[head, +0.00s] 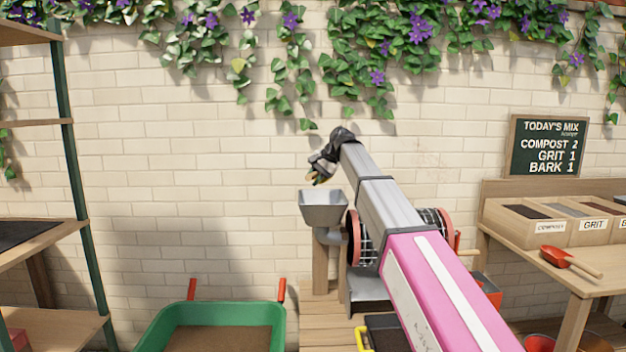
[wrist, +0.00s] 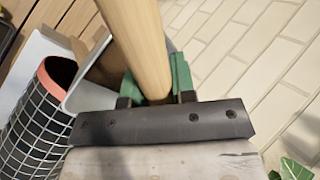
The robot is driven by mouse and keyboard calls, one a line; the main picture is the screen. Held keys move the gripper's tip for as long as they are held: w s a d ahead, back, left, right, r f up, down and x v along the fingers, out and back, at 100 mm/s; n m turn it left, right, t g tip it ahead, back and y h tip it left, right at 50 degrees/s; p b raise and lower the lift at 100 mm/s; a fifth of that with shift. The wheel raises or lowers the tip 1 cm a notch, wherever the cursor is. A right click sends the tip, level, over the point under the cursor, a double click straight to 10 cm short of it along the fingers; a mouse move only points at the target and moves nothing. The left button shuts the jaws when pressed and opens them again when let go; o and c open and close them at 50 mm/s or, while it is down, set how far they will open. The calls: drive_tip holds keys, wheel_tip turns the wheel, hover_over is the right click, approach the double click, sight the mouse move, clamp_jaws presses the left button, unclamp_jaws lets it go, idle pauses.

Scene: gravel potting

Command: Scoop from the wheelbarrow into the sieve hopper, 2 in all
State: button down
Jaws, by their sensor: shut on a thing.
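The green wheelbarrow (head: 275,318) stands at the bottom of the head view, with a brown fill (head: 215,340). The grey sieve hopper (head: 323,212) stands right of it and higher, beside the mesh drum (head: 366,240). My gripper (head: 318,177) is just above the hopper. In the wrist view my gripper (wrist: 158,88) is shut on a round wooden handle (wrist: 133,35), with green pieces on both sides of it. The tool's working end is hidden. The pale hopper wall (wrist: 85,95) shows behind the handle with brown inside; I cannot tell what that is.
A bench at right holds labelled bins (head: 590,228) and a red scoop (head: 556,257). A chalkboard (head: 545,147) hangs above. A shelf rack (head: 75,170) stands at left. A brick wall with ivy closes the back. My arm hides part of the sieve.

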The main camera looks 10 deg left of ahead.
drive_tip(key=y, duration=0.3)
drive_tip(key=shift+d+f, duration=0.1)
drive_tip(key=shift+d, duration=0.2)
drive_tip(key=y, duration=0.3)
drive_tip(key=shift+s+f+m+t, duration=0.1)
drive_tip(key=shift+f+m+t, duration=0.05)
drive_tip(key=shift+m+t, duration=0.25)
drive_tip(key=t+y, duration=0.1)
drive_tip(key=y, duration=0.2)
drive_tip(key=shift+d+f+m, duration=0.1)
drive_tip(key=shift+m, duration=0.2)
drive_tip(key=shift+t+y, duration=0.4)
drive_tip(key=shift+y, duration=1.1)
